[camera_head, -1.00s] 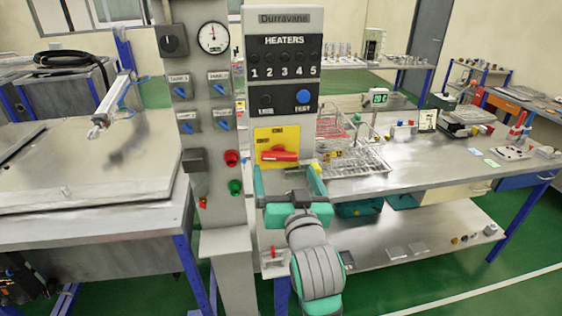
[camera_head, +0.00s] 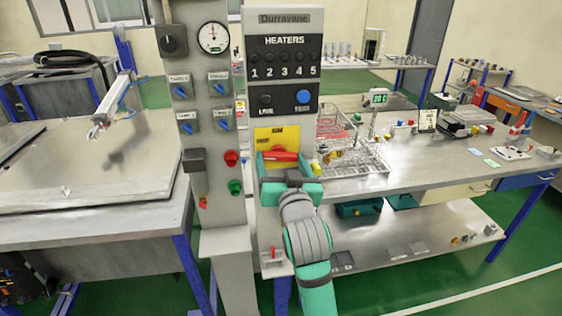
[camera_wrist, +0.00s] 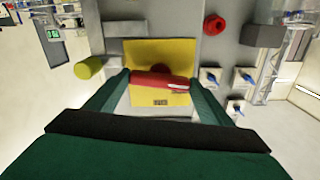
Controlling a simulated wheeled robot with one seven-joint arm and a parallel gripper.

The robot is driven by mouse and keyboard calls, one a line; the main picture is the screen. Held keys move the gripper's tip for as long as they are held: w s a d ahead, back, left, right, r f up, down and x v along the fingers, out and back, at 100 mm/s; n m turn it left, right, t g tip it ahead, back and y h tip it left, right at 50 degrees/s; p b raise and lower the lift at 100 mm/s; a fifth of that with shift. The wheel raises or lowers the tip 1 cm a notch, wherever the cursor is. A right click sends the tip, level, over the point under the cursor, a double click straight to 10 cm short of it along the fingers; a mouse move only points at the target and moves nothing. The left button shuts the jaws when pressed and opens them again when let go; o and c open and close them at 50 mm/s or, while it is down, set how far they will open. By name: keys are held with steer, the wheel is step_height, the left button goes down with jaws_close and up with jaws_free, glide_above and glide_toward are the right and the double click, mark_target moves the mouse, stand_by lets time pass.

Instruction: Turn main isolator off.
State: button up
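The main isolator is a red rotary handle (camera_head: 281,155) on a yellow plate (camera_head: 290,135), low on the grey Durravane panel. The handle lies roughly level, with a slight tilt. It also shows in the wrist view (camera_wrist: 160,81) against the yellow plate (camera_wrist: 150,50). My gripper (camera_head: 285,162) is right in front of the handle. In the wrist view my gripper (camera_wrist: 159,82) is open, with one finger by each end of the handle. The fingertips are very close to the ends; I cannot tell whether they touch.
Above the plate are a blue button (camera_head: 303,97) and a black knob (camera_head: 265,104). On the left column are a red button (camera_head: 231,157), a green button (camera_head: 236,187) and a grey box (camera_head: 194,160). A wire rack (camera_head: 355,160) stands on the bench to the right.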

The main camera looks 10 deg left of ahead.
steer(key=shift+n, duration=1)
steer(key=o, duration=1.1)
steer(key=shift+c, duration=0.2)
steer(key=shift+s, duration=0.1)
steer(key=v, duration=1)
steer(key=shift+s+d, duration=0.15)
steer(key=shift+s, duration=0.2)
